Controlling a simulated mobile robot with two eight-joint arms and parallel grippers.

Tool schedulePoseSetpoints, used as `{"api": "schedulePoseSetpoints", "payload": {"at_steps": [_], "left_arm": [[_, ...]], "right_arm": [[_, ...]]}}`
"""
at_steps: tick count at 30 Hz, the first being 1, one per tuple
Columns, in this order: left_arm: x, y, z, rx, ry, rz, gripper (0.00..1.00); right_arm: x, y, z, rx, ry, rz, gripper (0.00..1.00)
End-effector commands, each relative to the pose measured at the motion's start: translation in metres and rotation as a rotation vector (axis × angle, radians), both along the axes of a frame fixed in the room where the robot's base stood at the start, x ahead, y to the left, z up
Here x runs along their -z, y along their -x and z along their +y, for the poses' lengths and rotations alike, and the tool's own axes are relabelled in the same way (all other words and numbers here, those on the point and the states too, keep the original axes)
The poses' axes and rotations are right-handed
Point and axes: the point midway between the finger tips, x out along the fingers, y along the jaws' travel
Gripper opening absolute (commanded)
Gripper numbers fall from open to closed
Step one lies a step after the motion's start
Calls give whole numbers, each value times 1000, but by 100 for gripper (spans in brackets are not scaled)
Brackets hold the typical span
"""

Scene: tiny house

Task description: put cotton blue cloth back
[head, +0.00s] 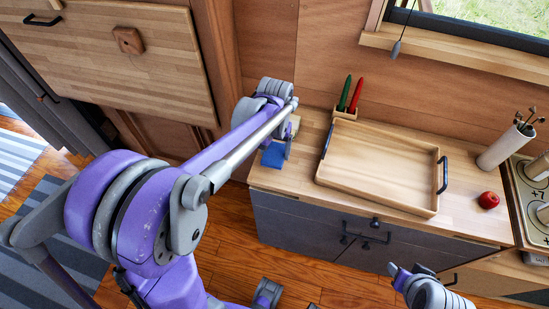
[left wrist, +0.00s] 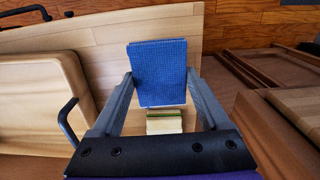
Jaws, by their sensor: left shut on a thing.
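The blue cloth (head: 273,154) is a small flat rectangle at the left end of the wooden counter. My left gripper (head: 281,141) is shut on it. In the left wrist view the cloth (left wrist: 158,70) is between the two grey fingers, with its woven face showing. It is over the counter's end, near a yellow and green sponge-like block (left wrist: 163,123). I cannot tell whether the cloth touches the counter. Part of my right arm, with what looks like its gripper (head: 405,276), shows at the lower right; its jaws cannot be made out.
A wooden tray (head: 334,168) with dark handles takes up the middle of the counter. Behind it stands a small holder (head: 345,114) with a green and a red utensil. A red apple-like item (head: 488,200), a utensil cup (head: 494,155) and a stove (head: 520,195) are to the right.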

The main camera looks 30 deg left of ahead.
Motion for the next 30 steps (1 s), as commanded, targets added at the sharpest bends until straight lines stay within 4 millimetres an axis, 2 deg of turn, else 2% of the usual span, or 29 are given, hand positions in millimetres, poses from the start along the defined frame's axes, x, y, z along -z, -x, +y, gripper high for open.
{"api": "schedulePoseSetpoints", "payload": {"at_steps": [9,22,23,26,30], "left_arm": [[39,0,0,0,0,0,18],[46,0,0,0,0,0,18],[45,0,0,0,0,0,84],[44,0,0,0,0,0,100],[44,0,0,0,0,0,100]], "right_arm": [[4,1,0,0,0,2,49],[8,2,0,0,0,3,49],[7,2,0,0,0,3,49],[7,1,0,0,0,3,49],[7,1,0,0,0,3,49]]}}
